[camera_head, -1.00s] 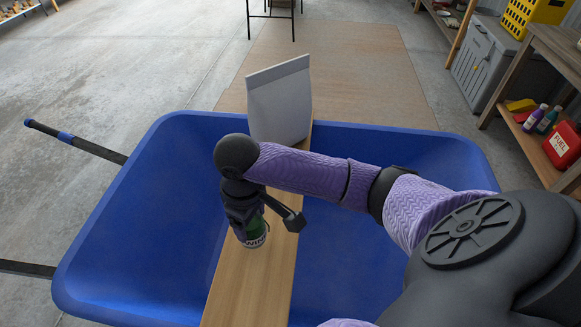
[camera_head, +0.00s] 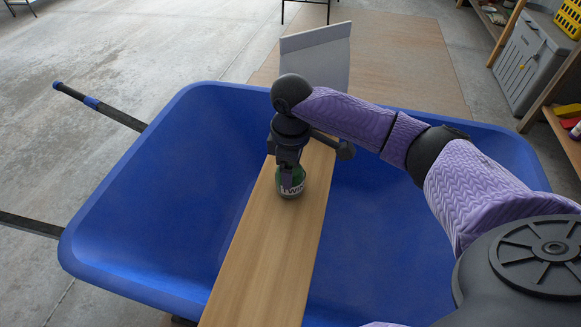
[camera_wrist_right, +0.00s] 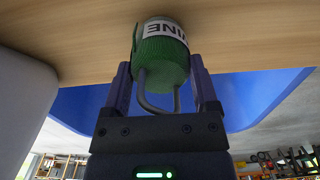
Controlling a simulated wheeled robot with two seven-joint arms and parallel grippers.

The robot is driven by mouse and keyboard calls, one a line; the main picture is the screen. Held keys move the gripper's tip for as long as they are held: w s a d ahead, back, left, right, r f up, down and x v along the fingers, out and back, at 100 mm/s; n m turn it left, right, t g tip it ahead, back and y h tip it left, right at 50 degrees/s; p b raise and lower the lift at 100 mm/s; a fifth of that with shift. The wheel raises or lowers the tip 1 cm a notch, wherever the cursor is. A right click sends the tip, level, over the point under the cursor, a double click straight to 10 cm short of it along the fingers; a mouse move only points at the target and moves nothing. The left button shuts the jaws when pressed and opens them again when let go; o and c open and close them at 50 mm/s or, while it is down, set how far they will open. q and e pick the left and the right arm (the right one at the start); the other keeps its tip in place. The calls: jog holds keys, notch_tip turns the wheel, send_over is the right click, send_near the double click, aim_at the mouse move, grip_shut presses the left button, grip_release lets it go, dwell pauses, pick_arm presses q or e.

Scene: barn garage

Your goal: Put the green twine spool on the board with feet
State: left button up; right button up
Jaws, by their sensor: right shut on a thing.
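The green twine spool (camera_head: 291,181) has a white lettered band and is low over the wooden board (camera_head: 264,262), seemingly upright. My right gripper (camera_head: 289,165) is shut on it from above. In the right wrist view the spool (camera_wrist_right: 162,53) sits between the two fingers, with a grey loop at its end. Its banded end is at or very near the board surface (camera_wrist_right: 75,30); I cannot tell whether they touch. The board lies lengthwise across the blue wheelbarrow tray; no feet show under it. My left gripper is not in view.
The blue wheelbarrow tray (camera_head: 187,180) surrounds the board on both sides. A pale upright bag-like object (camera_head: 316,55) stands at the board's far end. The near part of the board is bare. A grey chest (camera_head: 533,65) and shelves stand at the far right.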

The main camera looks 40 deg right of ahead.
jog(key=o, duration=1.2)
jog(key=shift+c, duration=0.2)
jog(key=shift+o, duration=0.7)
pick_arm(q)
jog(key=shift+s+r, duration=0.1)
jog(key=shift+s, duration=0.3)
pick_arm(e)
notch_tip(320, 180, up, 12)
jog(key=p, duration=0.6)
jog(key=shift+r+p, duration=0.15)
jog(key=shift+p, duration=0.15)
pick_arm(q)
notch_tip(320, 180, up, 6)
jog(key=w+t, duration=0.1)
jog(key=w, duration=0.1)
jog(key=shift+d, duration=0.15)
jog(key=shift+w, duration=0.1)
